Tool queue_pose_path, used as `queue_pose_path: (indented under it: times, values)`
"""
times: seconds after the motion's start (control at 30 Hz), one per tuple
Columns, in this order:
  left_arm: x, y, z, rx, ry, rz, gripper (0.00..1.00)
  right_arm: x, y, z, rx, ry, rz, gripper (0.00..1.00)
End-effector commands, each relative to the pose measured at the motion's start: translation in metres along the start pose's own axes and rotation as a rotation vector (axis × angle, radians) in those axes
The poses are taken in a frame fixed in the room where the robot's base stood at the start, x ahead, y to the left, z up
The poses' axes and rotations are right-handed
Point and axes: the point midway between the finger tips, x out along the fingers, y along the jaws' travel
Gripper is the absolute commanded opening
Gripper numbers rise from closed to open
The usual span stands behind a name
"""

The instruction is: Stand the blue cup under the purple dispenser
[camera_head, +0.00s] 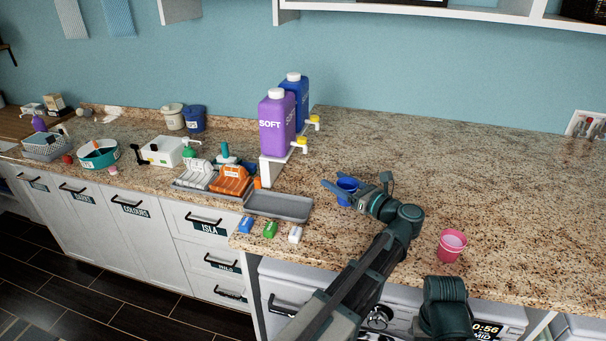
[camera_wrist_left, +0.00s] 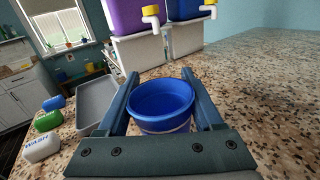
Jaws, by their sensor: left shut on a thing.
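My left gripper (camera_head: 338,190) is shut on the blue cup (camera_head: 347,184), one finger on each side. In the left wrist view the upright, open-topped cup (camera_wrist_left: 162,100) sits between the gripper's fingers (camera_wrist_left: 162,85). I cannot tell whether its base touches the counter. The purple dispenser (camera_head: 277,125), marked SOFT, stands on a white stand behind and left of the cup. Its white spout with yellow tap (camera_head: 301,141) points right. In the left wrist view the purple dispenser (camera_wrist_left: 120,15) is ahead and slightly left, apart from the cup.
A blue dispenser (camera_head: 299,90) stands beside the purple one. A grey tray (camera_head: 278,205) lies left of the cup, with small blue, green and white blocks (camera_head: 270,229) before it. A pink cup (camera_head: 451,246) stands at right. The speckled counter (camera_head: 450,170) is clear at back right.

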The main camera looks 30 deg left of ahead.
Motion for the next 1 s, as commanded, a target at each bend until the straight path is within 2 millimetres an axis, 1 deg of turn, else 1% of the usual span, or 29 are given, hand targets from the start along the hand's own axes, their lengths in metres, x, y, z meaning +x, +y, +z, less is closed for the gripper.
queue_pose_path:
  times: [0.03,0.2,0.3,0.4,0.5,0.57,0.77,0.87,1.0]
  values:
    - [0.014,0.001,0.0,0.0,0.0,0.006,0.15,0.0,0.0,0.0,0.0,0.0,0.0,0.0]
    - [0.059,0.0,0.0,0.0,0.0,0.005,0.15,0.0,0.0,0.0,0.0,0.0,0.0,0.0]
    - [0.083,0.0,0.0,0.0,0.0,0.004,0.15,0.0,0.0,0.0,0.0,0.0,0.0,0.0]
    - [0.101,0.0,0.0,0.0,0.0,0.003,0.15,0.0,0.0,0.0,0.0,0.0,0.0,0.0]
    - [0.112,-0.001,0.0,0.0,0.0,0.001,0.15,0.0,0.0,0.0,0.0,0.0,0.0,0.0]
    - [0.116,0.0,0.0,0.0,0.0,0.001,0.15,0.0,0.0,0.0,0.0,0.0,0.0,0.0]
    - [0.119,0.0,0.0,0.0,0.0,-0.001,0.15,0.0,0.0,0.0,0.0,0.0,0.0,0.0]
    - [0.124,-0.001,0.0,0.0,0.0,0.0,0.15,0.0,0.0,0.0,0.0,0.0,0.0,0.0]
    - [0.143,-0.001,0.0,0.0,0.0,0.002,0.15,0.0,0.0,0.0,0.0,0.0,0.0,0.0]
